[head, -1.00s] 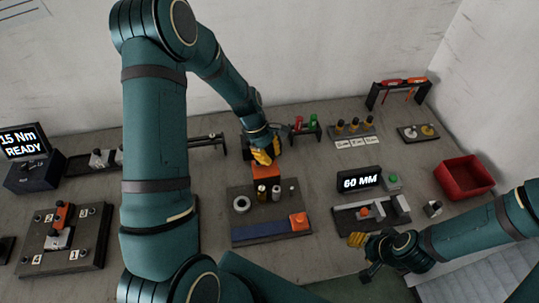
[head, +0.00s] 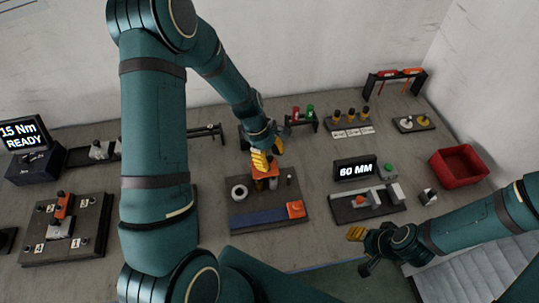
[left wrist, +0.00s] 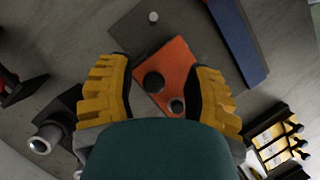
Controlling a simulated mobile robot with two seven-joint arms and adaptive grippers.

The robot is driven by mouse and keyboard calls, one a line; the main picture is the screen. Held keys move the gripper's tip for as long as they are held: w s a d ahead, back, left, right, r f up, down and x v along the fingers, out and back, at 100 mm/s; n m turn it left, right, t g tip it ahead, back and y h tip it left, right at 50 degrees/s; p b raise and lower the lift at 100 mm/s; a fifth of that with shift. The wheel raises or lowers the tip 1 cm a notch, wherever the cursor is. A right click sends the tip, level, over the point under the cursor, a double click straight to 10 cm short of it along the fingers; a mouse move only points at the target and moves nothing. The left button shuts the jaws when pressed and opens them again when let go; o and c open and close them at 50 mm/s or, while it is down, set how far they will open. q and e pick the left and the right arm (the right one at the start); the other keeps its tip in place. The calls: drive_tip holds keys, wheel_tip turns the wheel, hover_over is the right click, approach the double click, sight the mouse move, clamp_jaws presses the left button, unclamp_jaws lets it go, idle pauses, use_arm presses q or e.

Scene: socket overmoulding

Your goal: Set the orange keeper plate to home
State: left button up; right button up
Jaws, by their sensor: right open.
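The orange keeper plate (head: 265,173) is between the yellow fingers of my left gripper (head: 262,160), over the back part of the grey board (head: 240,216). The plate also shows in the left wrist view (left wrist: 172,62), with two dark round pegs or holes in its face. The fingers of my left gripper (left wrist: 165,80) are spread to the plate's width, with the plate between their pads. I cannot tell whether the plate touches the board. My right gripper (head: 357,234) is open and empty at the front right, away from the plate.
The 60 MM display (head: 356,169) stands to the right, with a red bin (head: 460,165) beyond. An orange-topped fixture (head: 62,206) is at left.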

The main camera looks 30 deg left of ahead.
use_arm(q)
drive_tip(key=shift+a, duration=0.15)
drive_tip(key=shift+w+a+r, duration=0.2)
drive_tip(key=shift+a+r, duration=0.05)
drive_tip(key=shift+r, duration=0.25)
drive_tip(key=v, duration=1)
drive_tip(key=shift+r, duration=0.45)
drive_tip(key=shift+s, duration=0.15)
